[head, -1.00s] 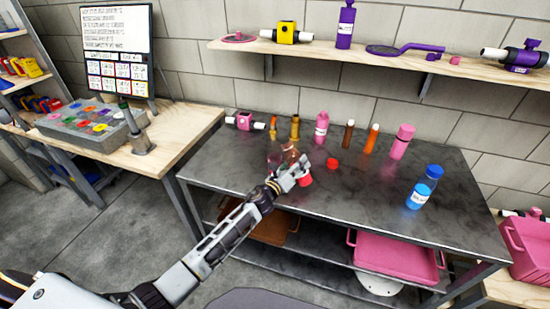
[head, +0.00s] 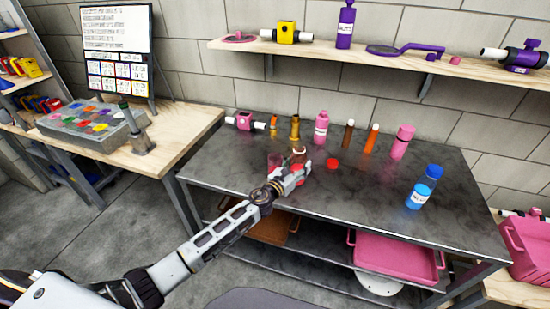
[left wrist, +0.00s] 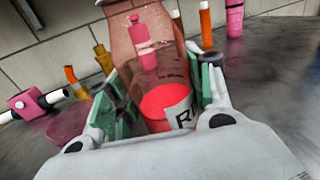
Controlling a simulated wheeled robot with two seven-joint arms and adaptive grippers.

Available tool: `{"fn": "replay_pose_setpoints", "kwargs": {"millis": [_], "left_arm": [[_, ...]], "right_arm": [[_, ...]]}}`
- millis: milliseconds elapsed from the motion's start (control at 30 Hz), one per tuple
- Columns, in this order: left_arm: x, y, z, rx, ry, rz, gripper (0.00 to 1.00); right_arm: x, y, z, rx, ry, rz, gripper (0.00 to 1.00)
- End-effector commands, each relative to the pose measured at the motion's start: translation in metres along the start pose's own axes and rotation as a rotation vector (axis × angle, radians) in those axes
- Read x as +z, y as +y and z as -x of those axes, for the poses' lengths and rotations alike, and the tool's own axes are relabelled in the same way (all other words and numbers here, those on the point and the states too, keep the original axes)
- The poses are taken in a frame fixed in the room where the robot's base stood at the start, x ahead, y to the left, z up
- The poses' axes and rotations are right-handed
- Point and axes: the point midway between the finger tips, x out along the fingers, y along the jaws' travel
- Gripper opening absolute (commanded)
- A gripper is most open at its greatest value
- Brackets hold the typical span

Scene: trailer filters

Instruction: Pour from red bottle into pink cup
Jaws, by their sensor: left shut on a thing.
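My left gripper (head: 297,176) is shut on the red bottle (head: 299,156), a clear bottle with red liquid low inside and a white label. The bottle stands about upright over the near left part of the dark table; I cannot tell whether its base touches the top. In the left wrist view the bottle (left wrist: 165,98) is between the green-padded fingers. The pink cup (head: 275,161), see-through, stands just left of the bottle, partly hidden by it; it also shows in the left wrist view (left wrist: 68,123). My right gripper is not in view.
A red cap (head: 332,163) lies right of the bottle. A pink bottle (head: 321,127), brown and orange tubes and a pink container (head: 402,141) line the back. The dark tabletop (head: 345,200) is clear in front.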

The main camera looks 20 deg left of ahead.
Motion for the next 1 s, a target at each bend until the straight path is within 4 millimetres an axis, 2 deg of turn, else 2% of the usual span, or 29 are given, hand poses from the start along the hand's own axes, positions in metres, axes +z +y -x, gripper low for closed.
{"fn": "replay_pose_setpoints", "kwargs": {"millis": [533,767,1000], "left_arm": [[0.001,0.000,0.000,0.000,0.000,-0.023,0.18],[0.012,0.000,0.000,-0.001,0.000,-0.023,0.18],[0.026,-0.001,0.000,-0.001,0.000,-0.023,0.18]], "right_arm": [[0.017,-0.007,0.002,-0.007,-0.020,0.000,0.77],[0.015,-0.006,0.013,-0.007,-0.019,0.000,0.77],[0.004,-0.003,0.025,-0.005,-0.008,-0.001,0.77]]}}
